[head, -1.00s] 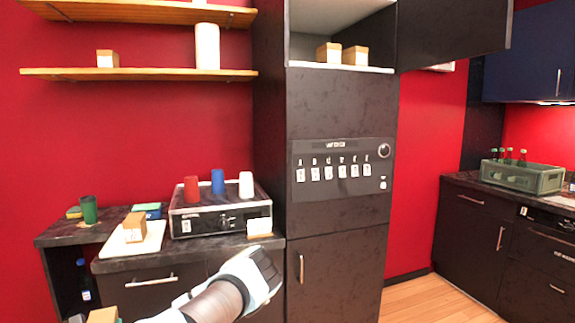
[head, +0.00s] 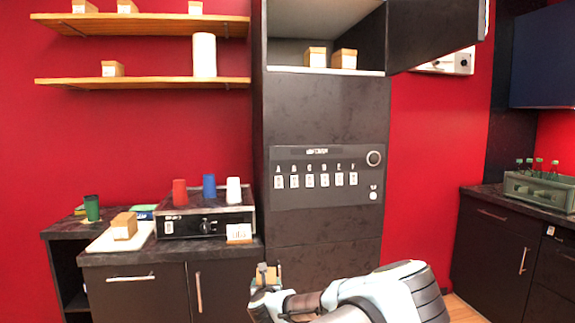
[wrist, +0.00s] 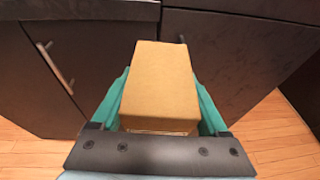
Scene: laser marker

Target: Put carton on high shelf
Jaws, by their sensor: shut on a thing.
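My gripper (wrist: 160,118) is shut on a tan carton (wrist: 158,82), with a teal finger on each side of it in the wrist view. In the head view my gripper (head: 266,284) is low, in front of the dark tall cabinet, and the held carton (head: 272,273) is partly hidden. An upper wooden shelf (head: 155,19) on the red wall bears several small cartons. A lower wooden shelf (head: 150,82) bears one carton (head: 112,69) and a white cylinder (head: 204,54). The open upper cabinet compartment (head: 300,70) holds two cartons (head: 344,59).
A carton (head: 124,225) stands on a white board on the left counter. Red, blue and white cups stand on a black machine (head: 205,222). The raised cabinet door (head: 430,32) juts out at upper right. A green bottle crate (head: 540,191) is on the right counter.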

